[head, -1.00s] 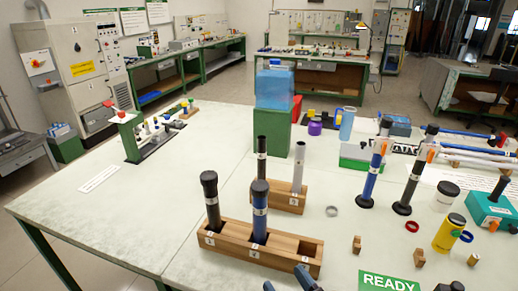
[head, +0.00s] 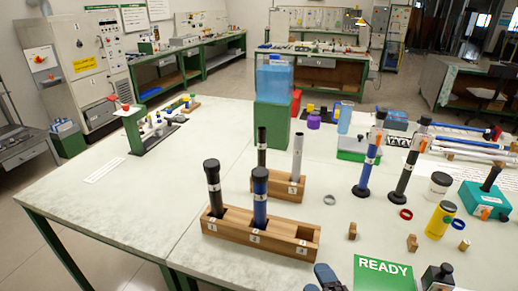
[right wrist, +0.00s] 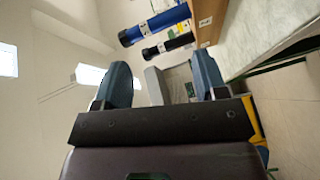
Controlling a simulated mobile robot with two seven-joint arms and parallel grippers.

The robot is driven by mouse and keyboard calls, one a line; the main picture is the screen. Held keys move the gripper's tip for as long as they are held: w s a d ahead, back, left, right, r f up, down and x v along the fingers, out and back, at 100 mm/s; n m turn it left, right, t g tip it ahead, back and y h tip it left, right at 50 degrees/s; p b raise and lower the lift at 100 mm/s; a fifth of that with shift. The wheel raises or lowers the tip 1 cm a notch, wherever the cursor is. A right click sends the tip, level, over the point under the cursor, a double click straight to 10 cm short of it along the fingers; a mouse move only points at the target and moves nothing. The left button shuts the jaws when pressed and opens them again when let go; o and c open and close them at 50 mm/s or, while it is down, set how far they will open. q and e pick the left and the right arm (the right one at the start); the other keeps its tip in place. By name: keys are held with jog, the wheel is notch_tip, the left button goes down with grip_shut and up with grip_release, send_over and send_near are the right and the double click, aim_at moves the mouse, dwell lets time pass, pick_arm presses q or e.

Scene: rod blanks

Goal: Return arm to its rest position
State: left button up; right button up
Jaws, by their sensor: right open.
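My right gripper (head: 326,278) shows at the bottom edge of the head view, just left of the green READY sign, only partly in frame. In the right wrist view its two blue fingers (right wrist: 162,82) stand wide apart with nothing between them. The front wooden rack (head: 285,248) stands to its left on the table. A dark rod (head: 213,187) stands in its left slot and a blue rod (head: 260,200) in its middle slot; the right slot is empty. Both rods also show at the top of the right wrist view, apart from the fingers. My left gripper is out of view.
A second rack (head: 290,185) behind holds a black rod (head: 262,150) and a grey rod (head: 297,155). The READY sign (head: 384,274), a black bottle (head: 438,277) and a yellow can (head: 440,222) are to the right. The table's left side has broad free room.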

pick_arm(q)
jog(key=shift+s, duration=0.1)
pick_arm(e)
jog(key=s+d+f+m+g+h, duration=0.4)
jog(key=s+d+f+m, duration=0.8)
jog(key=m, duration=0.5)
jog(key=d+f+g, duration=0.1)
jog(key=d+f, duration=0.1)
jog(key=d, duration=0.1)
